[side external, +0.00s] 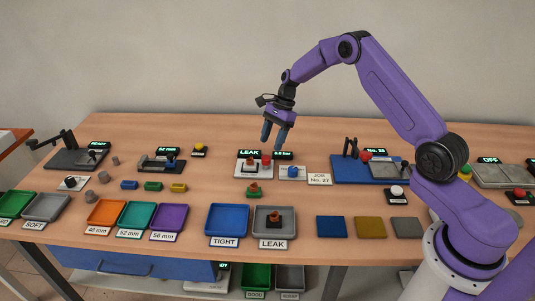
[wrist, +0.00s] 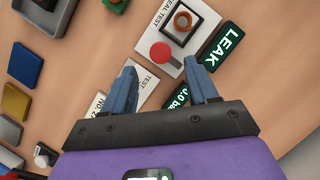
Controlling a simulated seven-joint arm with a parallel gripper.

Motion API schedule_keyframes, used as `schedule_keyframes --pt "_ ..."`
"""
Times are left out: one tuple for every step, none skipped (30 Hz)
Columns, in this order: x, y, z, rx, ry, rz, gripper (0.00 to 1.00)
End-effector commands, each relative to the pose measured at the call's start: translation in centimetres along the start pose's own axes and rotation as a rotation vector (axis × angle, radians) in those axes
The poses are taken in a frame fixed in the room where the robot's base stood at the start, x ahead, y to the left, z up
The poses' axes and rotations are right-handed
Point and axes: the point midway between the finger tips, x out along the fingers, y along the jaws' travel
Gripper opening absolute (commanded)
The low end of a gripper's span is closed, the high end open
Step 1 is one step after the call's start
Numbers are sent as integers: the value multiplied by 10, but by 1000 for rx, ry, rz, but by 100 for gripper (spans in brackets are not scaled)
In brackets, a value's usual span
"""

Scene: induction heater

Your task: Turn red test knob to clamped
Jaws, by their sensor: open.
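The red test knob (wrist: 162,55) is a round red ball on the white seal test plate (wrist: 196,50); in the side view a red knob (side external: 266,158) shows on the same plate (side external: 243,173). A part with an orange-brown ring (wrist: 182,20) sits in the dark square seat beside the knob. My gripper (side external: 273,145) is open and empty above the station, pointing down. In the wrist view my gripper (wrist: 160,72) has its fingertips on either side of and short of the knob, apart from it. Whether the knob is turned to clamped cannot be read.
A lit LEAK display (wrist: 221,45) stands beside the plate, with a pressure display (wrist: 178,99) near it. A blue knob (side external: 292,171) is to the right.

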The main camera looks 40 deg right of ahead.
Motion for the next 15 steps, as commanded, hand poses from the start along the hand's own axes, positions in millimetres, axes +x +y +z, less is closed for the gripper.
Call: schedule_keyframes --pt "10 1 0 0 -1 4 58" --pt "16 0 0 1 -1 3 58" --pt "22 0 0 0 -2 3 58" --pt "27 1 0 0 -1 3 58" --pt "31 1 0 -1 -1 2 58" --pt "36 0 0 -1 -1 2 58" --pt "40 0 0 -1 -1 2 58" --pt "43 0 0 -1 -1 1 58" --pt "46 0 0 -1 -1 0 58" --pt "48 0 0 -1 -1 0 58" --pt "50 0 0 -1 -1 0 58" --pt "52 0 0 -1 -1 0 58" --pt "54 0 0 -1 -1 0 58" --pt "54 0 0 -1 -1 0 58" --pt "55 0 0 -1 -1 -1 58"
